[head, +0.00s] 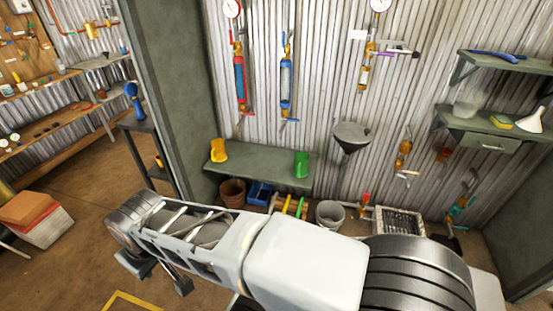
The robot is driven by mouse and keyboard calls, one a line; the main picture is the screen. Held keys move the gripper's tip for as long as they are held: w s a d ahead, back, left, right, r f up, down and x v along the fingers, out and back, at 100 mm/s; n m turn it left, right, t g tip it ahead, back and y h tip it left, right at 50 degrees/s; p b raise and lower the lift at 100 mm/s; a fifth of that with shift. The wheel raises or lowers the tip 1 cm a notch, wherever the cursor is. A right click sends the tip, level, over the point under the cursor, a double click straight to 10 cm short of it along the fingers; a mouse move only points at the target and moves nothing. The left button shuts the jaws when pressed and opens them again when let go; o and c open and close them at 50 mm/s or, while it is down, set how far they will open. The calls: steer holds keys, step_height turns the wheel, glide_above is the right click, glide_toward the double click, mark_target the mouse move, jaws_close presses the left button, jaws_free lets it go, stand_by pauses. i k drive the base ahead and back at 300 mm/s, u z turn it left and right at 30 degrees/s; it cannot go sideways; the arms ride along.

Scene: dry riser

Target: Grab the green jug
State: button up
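The green jug (301,164) stands upright on the right end of a grey-green bench (258,166) against the corrugated wall. A yellow jug (219,151) stands near the bench's left end. My arm crosses the lower part of the head view, in front of and below the bench. Dark parts show below the arm's left end, but I cannot make out the fingertips or whether they are apart. Nothing of mine touches the green jug.
Under the bench are a brown pot (233,192), a blue crate (260,194) and yellow- and green-handled things. A grey bucket (330,214) stands on the floor to the right. A grey funnel basin (351,136) juts from the wall right of the green jug. The bench between the jugs is clear.

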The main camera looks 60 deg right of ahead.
mark_target(302, 158)
steer(key=z, duration=1.55)
steer(key=i, duration=1.8)
steer(key=u, duration=0.1)
